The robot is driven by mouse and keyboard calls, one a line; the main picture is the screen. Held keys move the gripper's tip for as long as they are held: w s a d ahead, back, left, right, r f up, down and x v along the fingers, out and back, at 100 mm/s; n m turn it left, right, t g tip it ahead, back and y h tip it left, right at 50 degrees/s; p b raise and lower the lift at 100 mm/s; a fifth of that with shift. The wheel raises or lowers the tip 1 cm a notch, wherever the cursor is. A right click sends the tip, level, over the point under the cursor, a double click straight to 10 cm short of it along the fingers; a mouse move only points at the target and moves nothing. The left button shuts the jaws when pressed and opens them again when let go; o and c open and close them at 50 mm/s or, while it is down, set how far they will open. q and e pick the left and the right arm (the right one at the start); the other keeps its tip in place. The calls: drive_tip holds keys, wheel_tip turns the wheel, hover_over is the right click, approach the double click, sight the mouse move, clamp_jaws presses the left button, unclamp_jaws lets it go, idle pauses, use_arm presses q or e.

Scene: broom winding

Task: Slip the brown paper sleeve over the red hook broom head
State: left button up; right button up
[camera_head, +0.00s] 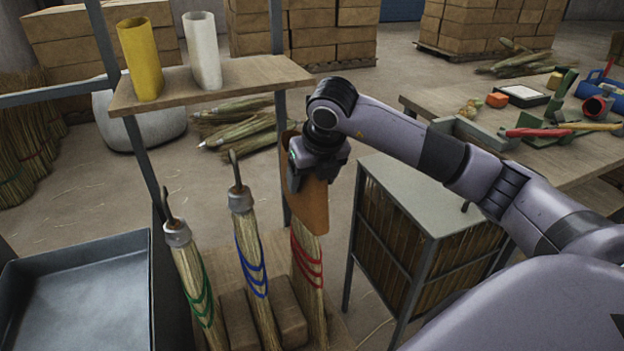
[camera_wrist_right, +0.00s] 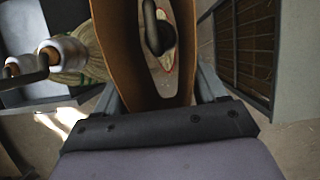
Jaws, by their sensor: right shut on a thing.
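The brown paper sleeve (camera_head: 308,206) is around the top part of the broom with red bands (camera_head: 306,258), whose bristles come out below it. My right gripper (camera_head: 316,170) is shut on the sleeve's upper wall. In the right wrist view I look down into the sleeve (camera_wrist_right: 121,50), and the broom's dark hook (camera_wrist_right: 157,30) shows inside its opening. The gripper's fingers (camera_wrist_right: 165,100) are at the sleeve's near wall. The red bands are below the sleeve's lower edge in the head view. My left gripper is not in view.
Brooms with blue bands (camera_head: 250,262) and green bands (camera_head: 194,285) stand to the left, hooks up. A shelf (camera_head: 240,78) holds a yellow sleeve (camera_head: 141,58) and a white sleeve (camera_head: 202,50). A cabinet (camera_head: 425,200) stands close on the right; a grey tray (camera_head: 80,262) is at left.

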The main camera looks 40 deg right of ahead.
use_arm(q)
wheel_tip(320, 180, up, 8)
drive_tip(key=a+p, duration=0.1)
drive_tip(key=p, duration=0.9)
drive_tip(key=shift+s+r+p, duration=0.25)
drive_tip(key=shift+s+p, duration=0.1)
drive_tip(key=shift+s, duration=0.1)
use_arm(e)
wheel_tip(320, 180, up, 16)
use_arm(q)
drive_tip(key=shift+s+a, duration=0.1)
use_arm(e)
drive_tip(key=shift+f, duration=0.15)
